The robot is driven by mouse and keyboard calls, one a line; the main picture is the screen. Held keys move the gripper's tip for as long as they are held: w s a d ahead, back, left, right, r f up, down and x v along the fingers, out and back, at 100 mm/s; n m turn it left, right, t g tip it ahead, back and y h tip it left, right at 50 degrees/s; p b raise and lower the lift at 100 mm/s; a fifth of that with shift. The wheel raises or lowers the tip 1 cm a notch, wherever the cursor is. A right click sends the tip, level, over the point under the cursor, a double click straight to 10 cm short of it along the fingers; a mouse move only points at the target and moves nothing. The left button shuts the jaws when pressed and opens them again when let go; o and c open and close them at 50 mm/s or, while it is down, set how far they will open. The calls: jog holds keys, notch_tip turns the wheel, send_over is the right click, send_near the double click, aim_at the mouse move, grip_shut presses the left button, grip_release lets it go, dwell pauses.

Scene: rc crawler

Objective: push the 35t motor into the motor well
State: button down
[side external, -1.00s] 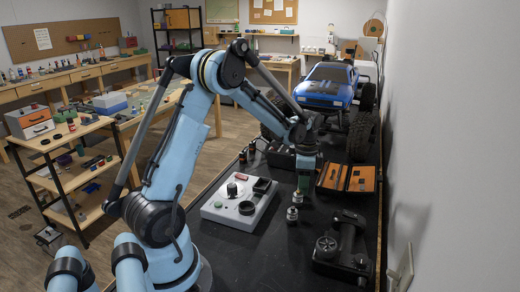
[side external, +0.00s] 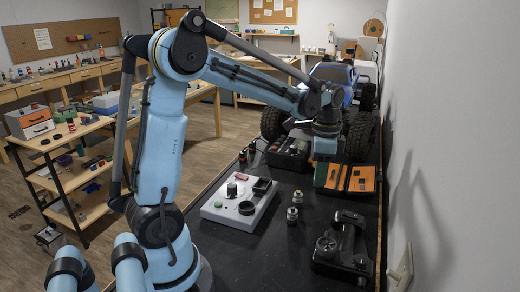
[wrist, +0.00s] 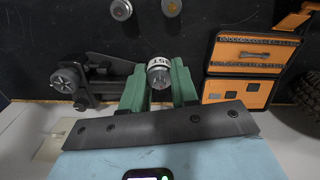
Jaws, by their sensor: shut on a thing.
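My gripper (side external: 325,160) is shut on a small metal motor with a white lettered band; its green fingers (wrist: 159,88) press on both sides of the motor (wrist: 160,68) in the wrist view. The lettering is only partly readable, ending in "T". In the side external view the held motor is hidden by the gripper, which is raised near the open orange case. The blue crawler (side external: 335,73) stands at the far end of the bench, partly covered by my arm. I cannot make out the motor well in either view.
Two other motors (side external: 292,215) stand on the black bench (side external: 270,255). The grey tray (side external: 240,218) is at left, the black controller (side external: 343,240) at front right, the orange-lined case (side external: 358,180) at right. A black box (side external: 287,152) lies before the crawler. A wall bounds the right.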

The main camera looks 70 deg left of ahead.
jog(key=s+d+r+n, duration=0.1)
jog(key=s+d+r, duration=0.2)
jog(key=s, duration=0.5)
jog(key=s+d+r, duration=0.2)
jog(key=s+d, duration=0.1)
jog(key=s, duration=0.6)
send_over(248, 211)
notch_tip(248, 211, down, 6)
jog(key=shift+a+f, duration=0.1)
jog(key=shift+f, duration=2.15)
jog(key=shift+f, duration=0.15)
jog(key=c, duration=0.9)
grip_release()
jog(key=shift+o, duration=0.2)
